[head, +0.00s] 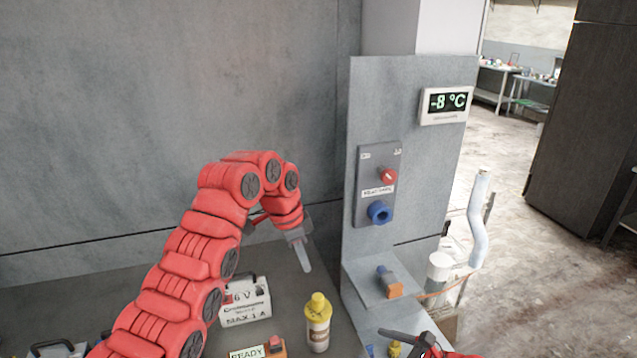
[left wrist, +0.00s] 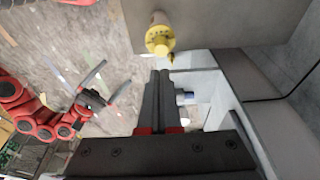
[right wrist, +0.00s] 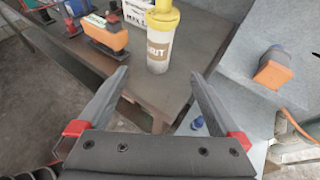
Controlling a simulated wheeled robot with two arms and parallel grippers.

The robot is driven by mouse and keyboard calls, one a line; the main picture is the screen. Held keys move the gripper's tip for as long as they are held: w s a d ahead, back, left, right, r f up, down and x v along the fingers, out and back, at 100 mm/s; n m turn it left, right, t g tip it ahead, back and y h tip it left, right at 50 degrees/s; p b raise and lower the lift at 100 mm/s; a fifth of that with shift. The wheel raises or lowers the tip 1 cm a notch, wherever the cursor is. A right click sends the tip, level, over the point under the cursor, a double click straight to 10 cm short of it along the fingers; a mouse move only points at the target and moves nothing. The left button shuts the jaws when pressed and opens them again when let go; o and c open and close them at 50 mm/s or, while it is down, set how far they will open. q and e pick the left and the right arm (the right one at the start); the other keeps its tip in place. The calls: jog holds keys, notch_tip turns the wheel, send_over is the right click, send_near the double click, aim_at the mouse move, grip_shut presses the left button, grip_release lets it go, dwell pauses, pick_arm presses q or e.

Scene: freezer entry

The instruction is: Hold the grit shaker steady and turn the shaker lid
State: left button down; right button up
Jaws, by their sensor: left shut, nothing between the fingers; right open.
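The grit shaker (head: 318,332), a pale bottle with a brown label, stands upright on the grey table, and its yellow shaker lid (head: 318,303) is on top. In the right wrist view the shaker (right wrist: 157,52) is beyond the open fingers, and the lid (right wrist: 163,20) is partly cut off by the top edge. The left wrist view looks down on the lid (left wrist: 159,40). My left gripper (head: 304,262) is shut and empty, pointing down above the shaker without touching it. My right gripper (right wrist: 160,76) is open and empty, low on the near side of the shaker.
A white battery box (head: 245,303) and an orange READY device (head: 272,348) stand left of the shaker. Right of it, a grey upright panel carries a switch plate (head: 378,160) with red and blue knobs. A ledge there holds an orange-and-blue item (head: 389,284).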

pick_arm(q)
jog(key=shift+p+v, duration=0.45)
jog(key=shift+v, duration=0.35)
pick_arm(e)
jog(key=v, duration=0.2)
jog(key=shift+s+d, duration=0.15)
jog(key=shift+d, duration=0.05)
pick_arm(q)
jog(key=shift+d, duration=0.2)
jog(key=shift+w, duration=0.1)
